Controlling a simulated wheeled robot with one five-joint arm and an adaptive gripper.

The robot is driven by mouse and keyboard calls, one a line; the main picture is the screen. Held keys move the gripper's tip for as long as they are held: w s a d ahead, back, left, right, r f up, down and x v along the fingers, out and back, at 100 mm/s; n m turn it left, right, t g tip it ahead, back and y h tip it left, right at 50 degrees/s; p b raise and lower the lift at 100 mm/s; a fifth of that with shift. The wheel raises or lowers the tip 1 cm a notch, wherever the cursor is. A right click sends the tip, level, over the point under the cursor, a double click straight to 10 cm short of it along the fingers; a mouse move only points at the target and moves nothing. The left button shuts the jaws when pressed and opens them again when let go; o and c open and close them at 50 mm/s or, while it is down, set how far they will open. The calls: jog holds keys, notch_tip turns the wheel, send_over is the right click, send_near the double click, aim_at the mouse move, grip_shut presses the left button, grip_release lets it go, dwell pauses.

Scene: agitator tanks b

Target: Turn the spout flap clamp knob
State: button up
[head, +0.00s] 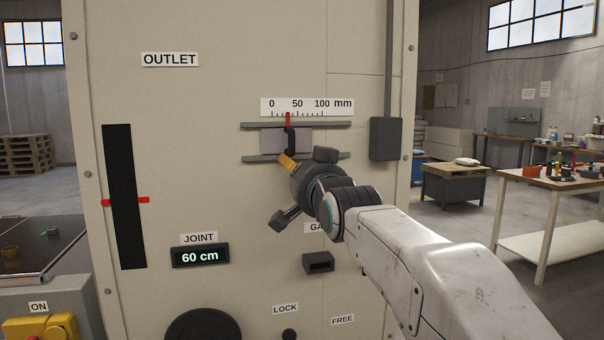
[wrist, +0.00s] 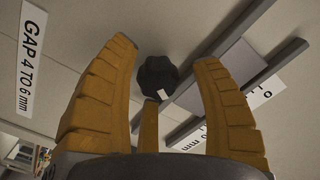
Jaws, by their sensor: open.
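The clamp knob (wrist: 157,76) is black and lobed, with a small white mark on its edge. My gripper (wrist: 165,54) is open, with yellow ribbed fingers left and right of the knob. A third narrow yellow piece (wrist: 149,126) shows below the knob. I cannot tell whether any finger touches it.
A sliding plate (head: 272,141) with a black handle and red pointer sits between two rails under a mm scale (head: 307,106). The GAP label (wrist: 31,60) is partly covered in the head view. A grey box (head: 386,138) is at right. A JOINT display (head: 200,256) reads 60 cm.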

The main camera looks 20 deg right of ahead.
jog(key=s, duration=1.2)
dwell(0.4)
jog(key=s+f+n+g, duration=0.3)
jog(key=s+f+g, duration=0.15)
jog(key=f, duration=0.75)
jog(key=s+f+n+g, duration=0.3)
jog(key=f+n+g, duration=0.15)
jog(key=f, duration=0.65)
jog(key=s+f+g, duration=0.7)
jog(key=s+f, duration=0.9)
notch_tip(320, 180, up, 17)
jog(key=t+p, duration=0.1)
jog(key=p, duration=1.4)
jog(key=shift+r, duration=0.2)
